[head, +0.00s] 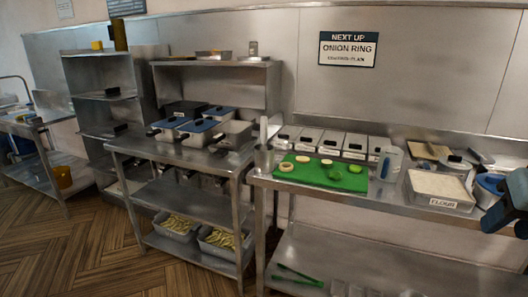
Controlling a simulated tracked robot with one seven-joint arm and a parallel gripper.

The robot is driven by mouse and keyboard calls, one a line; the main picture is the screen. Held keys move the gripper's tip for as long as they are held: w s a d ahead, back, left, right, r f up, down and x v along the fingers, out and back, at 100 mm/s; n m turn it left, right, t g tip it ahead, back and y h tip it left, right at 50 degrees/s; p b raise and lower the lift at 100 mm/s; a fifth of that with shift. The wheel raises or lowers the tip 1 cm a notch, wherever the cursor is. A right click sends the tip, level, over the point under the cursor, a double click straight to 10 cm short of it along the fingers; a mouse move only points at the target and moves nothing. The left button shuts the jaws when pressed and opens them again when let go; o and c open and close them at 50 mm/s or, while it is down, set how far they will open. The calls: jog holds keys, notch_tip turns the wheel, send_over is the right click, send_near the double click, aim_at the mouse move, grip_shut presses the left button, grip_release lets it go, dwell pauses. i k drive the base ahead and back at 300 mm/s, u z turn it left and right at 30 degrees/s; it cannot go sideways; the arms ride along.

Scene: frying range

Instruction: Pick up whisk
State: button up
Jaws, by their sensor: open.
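I cannot make out a whisk with certainty in the head view. A metal cup (264,158) with pale upright handles stands at the left end of the right-hand steel table; what the handles belong to is too small to tell. My gripper (507,221) is at the right edge, partly cut off by the frame. It appears open and empty, its dark blue-grey fingers pointing down, near a blue container (489,187) at the table's right end.
The table holds a green cutting board (300,178) with cut pieces, a row of lidded white containers (331,142) behind it, and a flour tray (439,187). A left table (185,155) carries blue-lidded pans (196,125). Wooden floor (70,245) lies free at left.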

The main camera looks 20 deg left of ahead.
aim_at(263, 120)
jog(key=u, duration=0.45)
jog(key=k, duration=1.05)
jog(key=u, duration=1.6)
jog(key=i, duration=2.45)
jog(key=z, duration=0.8)
jog(key=i, duration=0.4)
jog(key=z, duration=0.2)
jog(key=k, duration=0.95)
jog(key=z, duration=0.2)
jog(key=i, duration=0.45)
jog(key=u, duration=0.05)
